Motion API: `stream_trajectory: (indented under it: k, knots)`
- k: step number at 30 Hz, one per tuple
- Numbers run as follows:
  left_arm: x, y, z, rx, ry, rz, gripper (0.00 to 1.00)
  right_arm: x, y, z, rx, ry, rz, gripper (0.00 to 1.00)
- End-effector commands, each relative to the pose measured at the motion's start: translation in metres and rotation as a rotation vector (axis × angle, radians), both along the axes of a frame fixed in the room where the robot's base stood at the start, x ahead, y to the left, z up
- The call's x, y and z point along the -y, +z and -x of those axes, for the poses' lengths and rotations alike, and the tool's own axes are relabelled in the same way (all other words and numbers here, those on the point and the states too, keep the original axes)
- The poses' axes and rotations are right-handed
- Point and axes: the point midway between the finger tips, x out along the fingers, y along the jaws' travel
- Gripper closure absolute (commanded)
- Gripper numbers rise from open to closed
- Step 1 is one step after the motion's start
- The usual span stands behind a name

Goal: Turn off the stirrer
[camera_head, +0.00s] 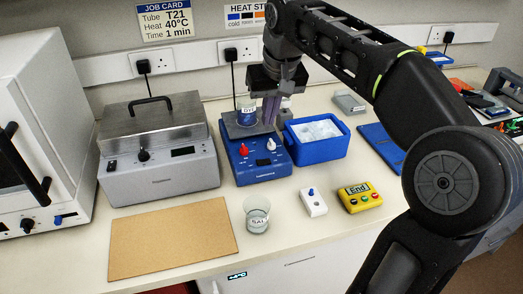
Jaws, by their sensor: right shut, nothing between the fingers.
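The stirrer (258,175) is a blue box with a grey top plate, standing near the middle of the bench. Its front face carries a red knob (244,150) on the left, a white knob (271,144) on the right and a small dark display below them. A labelled vessel (246,113) stands on the top plate, partly hidden by my gripper. My right gripper (269,118) points down over the right part of the plate, beside the vessel and behind the knobs. It is shut and empty. I cannot tell whether it touches the plate. My left gripper is not in view.
A blue ice box (318,152) stands close right of the stirrer, and a grey lidded bath (160,182) close left. A glass beaker (257,222), a white switch box (313,205) and a yellow timer (360,198) stand in front. A brown board (172,240) lies front left.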

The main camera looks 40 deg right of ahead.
Motion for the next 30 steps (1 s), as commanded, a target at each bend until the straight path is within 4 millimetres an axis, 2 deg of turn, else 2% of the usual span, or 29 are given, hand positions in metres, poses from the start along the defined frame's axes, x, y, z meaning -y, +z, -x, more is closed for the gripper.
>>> stream_trajectory:
  k: [8, 14, 20, 30]
  knots:
    - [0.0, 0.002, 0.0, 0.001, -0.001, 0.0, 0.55, 0.0, 0.001, 0.0, 0.0, 0.0, 0.0, 1.0]
    - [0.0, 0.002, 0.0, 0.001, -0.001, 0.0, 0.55, 0.0, -0.011, -0.003, -0.003, 0.0, -0.001, 1.0]
    - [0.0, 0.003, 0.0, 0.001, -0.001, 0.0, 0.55, 0.002, -0.041, -0.011, -0.004, 0.0, -0.001, 1.0]
    - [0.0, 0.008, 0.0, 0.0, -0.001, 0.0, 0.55, 0.004, -0.105, -0.028, -0.005, -0.001, -0.002, 1.0]
